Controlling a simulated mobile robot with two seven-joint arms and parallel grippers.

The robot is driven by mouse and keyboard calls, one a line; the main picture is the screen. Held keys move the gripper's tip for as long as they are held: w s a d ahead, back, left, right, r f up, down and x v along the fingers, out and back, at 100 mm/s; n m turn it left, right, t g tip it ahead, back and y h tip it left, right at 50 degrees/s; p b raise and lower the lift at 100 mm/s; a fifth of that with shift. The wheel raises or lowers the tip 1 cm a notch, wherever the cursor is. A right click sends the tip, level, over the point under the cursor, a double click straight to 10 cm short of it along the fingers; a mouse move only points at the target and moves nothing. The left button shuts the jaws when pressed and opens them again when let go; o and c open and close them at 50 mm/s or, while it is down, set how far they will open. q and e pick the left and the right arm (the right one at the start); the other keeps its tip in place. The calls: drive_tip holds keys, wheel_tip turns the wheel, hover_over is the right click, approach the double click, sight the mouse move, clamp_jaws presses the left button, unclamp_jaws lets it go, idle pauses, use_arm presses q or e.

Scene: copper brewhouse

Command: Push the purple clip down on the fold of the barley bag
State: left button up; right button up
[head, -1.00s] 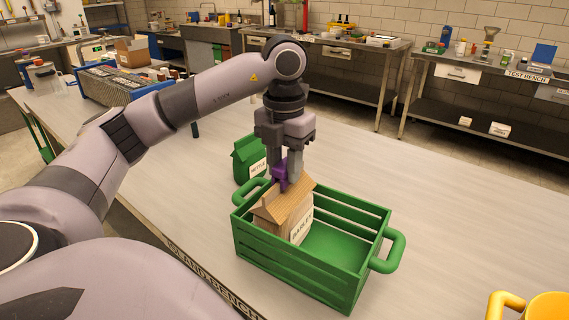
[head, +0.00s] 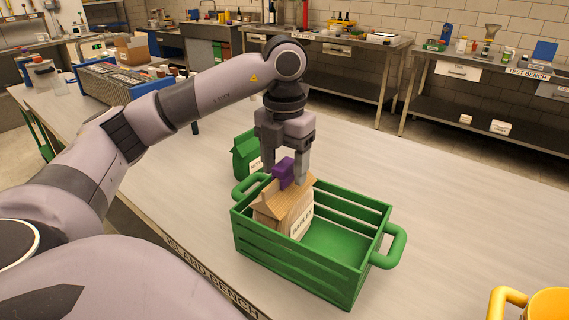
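The brown barley bag (head: 273,214) stands in the left part of the green crate (head: 290,262), its white label facing right. The small purple clip (head: 284,173) sits at the folded top of the bag. How far down it sits over the fold cannot be told. My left gripper (head: 286,172) is over the bag, pointing down, with its fingers spread to either side of the clip. It looks open, with the clip between the fingers but not gripped. My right gripper is not in view.
A green bag (head: 245,154) with a white label stands just behind the crate. A yellow handled container (head: 545,304) is at the bottom right.

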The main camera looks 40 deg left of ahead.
sight(284, 163)
use_arm(q)
drive_tip(key=shift+r+p, duration=1.1)
drive_tip(key=shift+r, duration=2.5)
drive_tip(key=shift+s, duration=0.1)
